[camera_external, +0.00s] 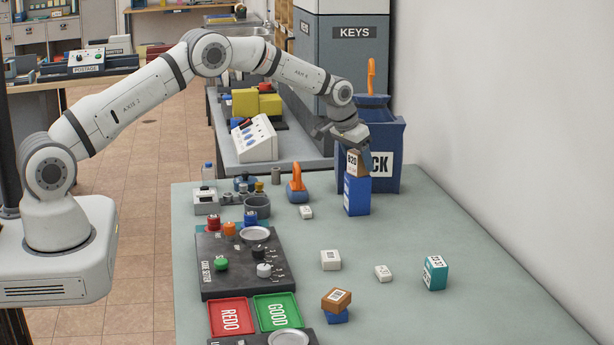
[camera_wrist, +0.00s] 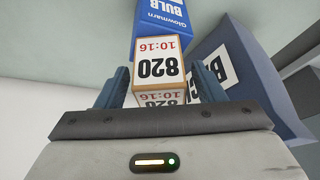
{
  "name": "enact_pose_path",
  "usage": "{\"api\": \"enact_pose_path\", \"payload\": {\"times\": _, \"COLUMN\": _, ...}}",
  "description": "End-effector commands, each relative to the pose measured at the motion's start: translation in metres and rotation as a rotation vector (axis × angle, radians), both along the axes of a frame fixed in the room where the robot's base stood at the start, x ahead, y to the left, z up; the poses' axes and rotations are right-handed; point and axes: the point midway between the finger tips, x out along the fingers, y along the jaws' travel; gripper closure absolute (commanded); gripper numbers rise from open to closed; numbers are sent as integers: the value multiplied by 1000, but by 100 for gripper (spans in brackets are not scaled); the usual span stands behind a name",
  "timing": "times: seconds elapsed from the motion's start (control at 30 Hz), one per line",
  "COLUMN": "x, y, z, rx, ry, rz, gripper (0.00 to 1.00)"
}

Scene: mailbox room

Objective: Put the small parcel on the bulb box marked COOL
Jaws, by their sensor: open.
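A small brown-and-white parcel marked 820 (camera_external: 354,164) sits on top of an upright blue box (camera_external: 357,196) at the back of the table. In the wrist view the parcel (camera_wrist: 160,62) stands between the two blue fingers of my gripper (camera_wrist: 160,80), which is open around it. The blue box (camera_wrist: 163,14) reads Glowmarn BULB there; I cannot read the word COOL on it. In the external view my gripper (camera_external: 350,140) is just above the parcel.
A dark blue bin (camera_external: 392,138) with a white label stands right behind the blue box. An orange-handled tool (camera_external: 297,185), small white boxes (camera_external: 330,260) and a teal box (camera_external: 434,272) lie on the table. A dark panel (camera_external: 240,262) is at left. The right side of the table has free room.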

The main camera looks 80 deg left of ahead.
Motion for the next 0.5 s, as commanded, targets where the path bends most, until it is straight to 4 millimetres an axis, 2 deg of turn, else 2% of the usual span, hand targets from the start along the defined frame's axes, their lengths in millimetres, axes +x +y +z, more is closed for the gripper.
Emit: {"api": "enact_pose_path", "payload": {"times": 0.5, "x": -34, "y": -14, "z": 88, "rx": 1, "ry": -2, "rz": 0, "gripper": 38}}
